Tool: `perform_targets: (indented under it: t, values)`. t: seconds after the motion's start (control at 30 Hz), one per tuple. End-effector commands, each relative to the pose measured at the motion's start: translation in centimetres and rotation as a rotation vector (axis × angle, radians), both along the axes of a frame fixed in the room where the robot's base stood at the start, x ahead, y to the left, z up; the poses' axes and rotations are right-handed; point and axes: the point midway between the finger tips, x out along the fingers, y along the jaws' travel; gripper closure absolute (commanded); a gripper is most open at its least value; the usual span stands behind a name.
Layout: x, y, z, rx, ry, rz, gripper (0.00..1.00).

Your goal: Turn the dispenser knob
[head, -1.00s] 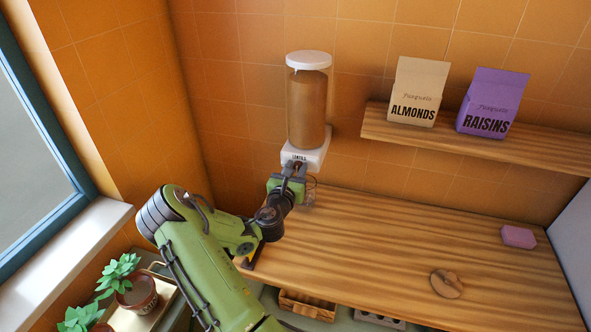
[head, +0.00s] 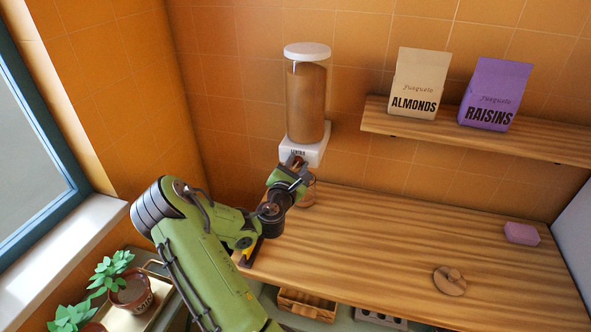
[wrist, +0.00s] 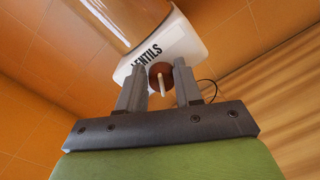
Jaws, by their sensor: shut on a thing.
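The dispenser (head: 305,105) is a clear cylinder of brown contents with a white lid and a white base labelled LENTILS, mounted on the tiled wall. Its base also shows in the wrist view (wrist: 180,45). The round brown knob (wrist: 160,75) with a pale pointer sits on the front of the base. My gripper (head: 296,164) is at the knob, with one finger on each side, and is shut on it. In the wrist view my gripper (wrist: 158,82) looks rolled relative to the base. A glass (head: 308,190) stands below the dispenser, partly hidden by my gripper, and looks brown inside.
A wooden counter (head: 385,235) runs below, mostly clear, with a round wooden piece (head: 449,281) and a pink block (head: 521,233). A wall shelf (head: 460,130) at right holds almonds (head: 418,85) and raisins (head: 495,97) packages. Potted plants (head: 130,290) stand at lower left.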

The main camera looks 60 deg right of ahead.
Motion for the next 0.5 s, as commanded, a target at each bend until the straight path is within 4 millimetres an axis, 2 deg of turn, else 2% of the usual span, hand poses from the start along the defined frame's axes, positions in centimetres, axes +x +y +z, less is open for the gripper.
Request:
perform_targets:
  t: [0.5]
  values:
    - [-0.53,-0.09,-0.68,0.073,-0.489,-0.001,0.96]
